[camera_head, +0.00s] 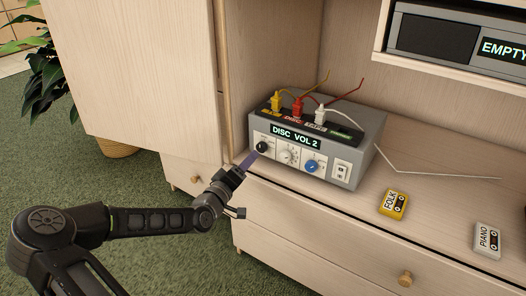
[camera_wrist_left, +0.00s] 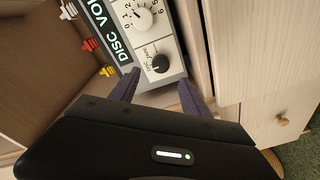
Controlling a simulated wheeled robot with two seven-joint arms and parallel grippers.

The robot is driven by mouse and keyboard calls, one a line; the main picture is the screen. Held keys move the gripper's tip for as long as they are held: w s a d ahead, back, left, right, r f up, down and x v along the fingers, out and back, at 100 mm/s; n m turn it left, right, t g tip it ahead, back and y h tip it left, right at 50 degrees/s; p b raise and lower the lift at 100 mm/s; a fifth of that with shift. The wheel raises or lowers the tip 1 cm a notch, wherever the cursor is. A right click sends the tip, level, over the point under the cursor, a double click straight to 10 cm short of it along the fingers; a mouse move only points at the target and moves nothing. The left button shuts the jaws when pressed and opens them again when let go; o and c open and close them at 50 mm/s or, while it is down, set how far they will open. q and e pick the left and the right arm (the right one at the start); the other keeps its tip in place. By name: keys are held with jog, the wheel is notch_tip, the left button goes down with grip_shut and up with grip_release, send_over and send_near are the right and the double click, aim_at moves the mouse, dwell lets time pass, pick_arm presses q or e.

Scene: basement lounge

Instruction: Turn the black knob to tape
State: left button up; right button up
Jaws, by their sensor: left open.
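A grey switch box (camera_head: 351,150) stands on the wooden cabinet, its display (camera_head: 296,136) reading "DISC VOL 2". The black knob (camera_head: 262,146) is at the left of its front panel, beside a white knob (camera_head: 288,156) and a blue knob (camera_head: 311,166). In the left wrist view the black knob (camera_wrist_left: 160,64) shows near the white knob (camera_wrist_left: 142,20); its pointer is too small to read. My left gripper (camera_head: 246,163) is open just in front of the black knob. In the left wrist view its fingers (camera_wrist_left: 161,88) lie on either side, apart from the knob. My right gripper is out of view.
Yellow (camera_head: 276,103), red (camera_head: 297,107) and white (camera_head: 320,114) plugs with cables stand on the box. A yellow FOLK cassette (camera_head: 393,205) and a PIANO cassette (camera_head: 487,240) lie to the right. A cabinet side panel (camera_head: 140,75) rises at left.

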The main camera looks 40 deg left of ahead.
aim_at(260, 149)
pick_arm(q)
jog(key=shift+w, duration=0.1)
jog(key=w, duration=0.2)
jog(key=w+b, duration=0.1)
jog(key=w, duration=0.1)
jog(key=w+a+b, duration=0.1)
jog(key=w, duration=0.1)
jog(key=shift+w+f, duration=0.15)
jog(key=shift+w, duration=0.05)
jog(key=shift+w+b, duration=0.3)
jog(key=shift+w, duration=0.25)
grip_shut()
